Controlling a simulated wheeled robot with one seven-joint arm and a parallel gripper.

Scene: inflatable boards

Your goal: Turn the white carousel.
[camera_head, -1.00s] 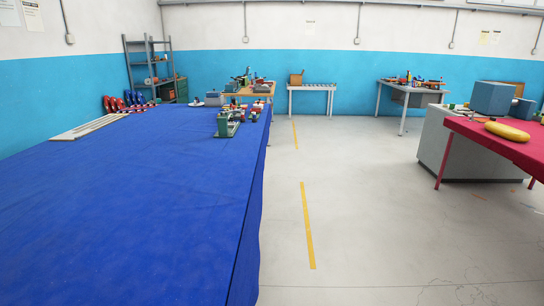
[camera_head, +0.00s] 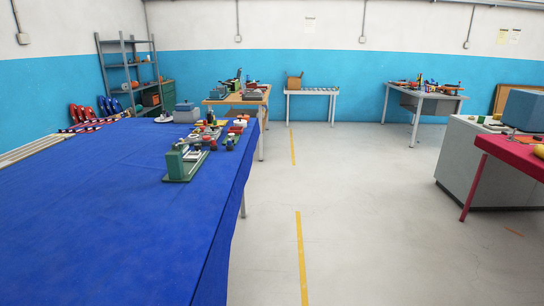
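I cannot make out a white carousel for certain in the head view. A small grey-white object (camera_head: 187,113) stands at the far end of the long table with the blue cover (camera_head: 90,220), too small to identify. A green device (camera_head: 184,163) stands near that table's right edge, with several small red, white and dark items (camera_head: 222,130) behind it. My gripper is not in view.
A clear grey floor lane with a yellow line (camera_head: 301,255) runs right of the blue table. A red-covered table (camera_head: 512,150) and a grey cabinet (camera_head: 470,165) stand at right.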

